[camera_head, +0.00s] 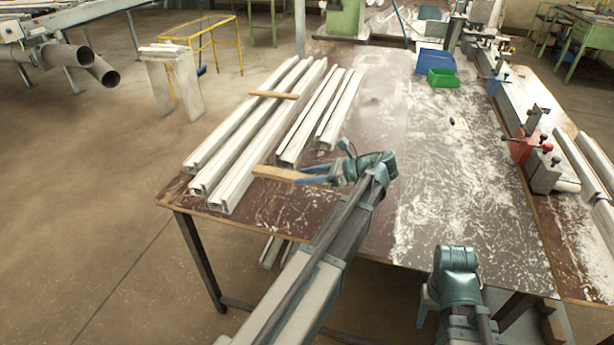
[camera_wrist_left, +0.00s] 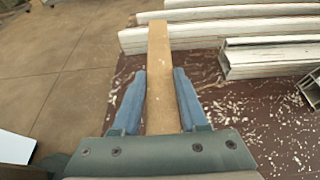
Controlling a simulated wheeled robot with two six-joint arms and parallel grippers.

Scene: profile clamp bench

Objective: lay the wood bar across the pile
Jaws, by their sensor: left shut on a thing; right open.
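The wood bar (camera_head: 285,175) is a light brown strip. My left gripper (camera_head: 312,178) is shut on it near its right end, and its free end points left toward the near ends of the white profiles. In the left wrist view the wood bar (camera_wrist_left: 159,65) runs between the two blue fingers (camera_wrist_left: 160,100) and its far end overlaps a white profile; whether it touches cannot be told. The pile (camera_head: 245,135) is several long white profiles side by side on the table. Another wood strip (camera_head: 273,95) lies across them farther back. My right gripper (camera_head: 428,300) is open, low at the table's front edge.
Shorter white profiles (camera_head: 340,108) lie right of the pile. The dark table (camera_head: 440,190) has a dusty, clear middle. A green bin (camera_head: 441,78) and a blue bin (camera_head: 434,62) stand at the back. A clamp rail with a red clamp (camera_head: 524,147) runs along the right.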

